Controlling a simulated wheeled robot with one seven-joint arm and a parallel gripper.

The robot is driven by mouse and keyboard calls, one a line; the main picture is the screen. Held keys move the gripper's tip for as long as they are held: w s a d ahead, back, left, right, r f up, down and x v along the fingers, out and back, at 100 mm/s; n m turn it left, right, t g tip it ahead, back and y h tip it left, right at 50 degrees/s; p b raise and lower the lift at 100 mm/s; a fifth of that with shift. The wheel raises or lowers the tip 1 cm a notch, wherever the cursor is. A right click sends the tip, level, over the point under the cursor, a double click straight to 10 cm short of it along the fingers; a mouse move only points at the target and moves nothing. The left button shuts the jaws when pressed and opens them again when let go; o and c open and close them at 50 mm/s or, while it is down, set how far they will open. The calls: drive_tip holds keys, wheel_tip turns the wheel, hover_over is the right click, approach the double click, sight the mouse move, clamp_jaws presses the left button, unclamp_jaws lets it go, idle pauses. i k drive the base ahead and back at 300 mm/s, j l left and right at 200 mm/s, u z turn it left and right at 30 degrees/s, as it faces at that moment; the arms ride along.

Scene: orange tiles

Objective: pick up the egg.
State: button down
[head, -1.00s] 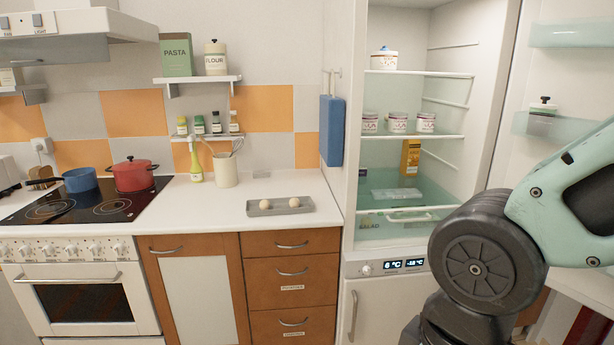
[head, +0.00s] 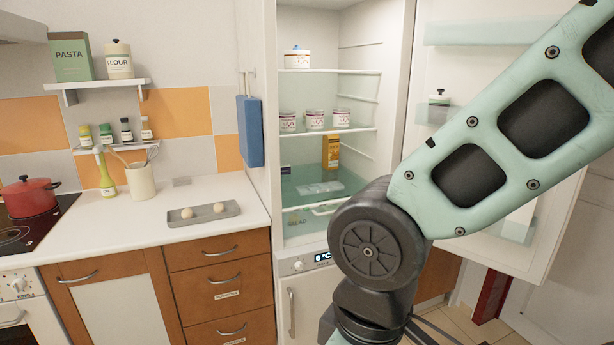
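Two pale eggs lie on a grey tray (head: 177,219) on the white counter, left of the fridge. One egg (head: 187,213) is on the left, the other egg (head: 219,207) is on the right, with a gap between them. A clear tray (head: 318,189) sits on a lower level in the open fridge; I cannot make out its contents. My arm crosses the right of the view, in front of the fridge door. My gripper is not in view.
The fridge door (head: 550,220) stands open at right. A utensil jar (head: 140,181) and a yellow-green bottle (head: 105,175) stand behind the tray's left. A red pot (head: 30,197) sits on the hob (head: 40,230). The counter front around the tray is clear.

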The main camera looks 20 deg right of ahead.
sight(187, 214)
drive_tip(key=i+j+z, duration=0.1)
drive_tip(key=z, duration=0.5)
drive_tip(key=i+j+z, duration=0.2)
drive_tip(key=j+z, duration=0.25)
drive_tip(key=j, duration=0.4)
drive_tip(key=j+z, duration=0.45)
drive_tip(key=j, duration=0.45)
drive_tip(key=k+j+z, duration=0.15)
drive_tip(key=j, duration=2.65)
drive_tip(key=i, duration=0.1)
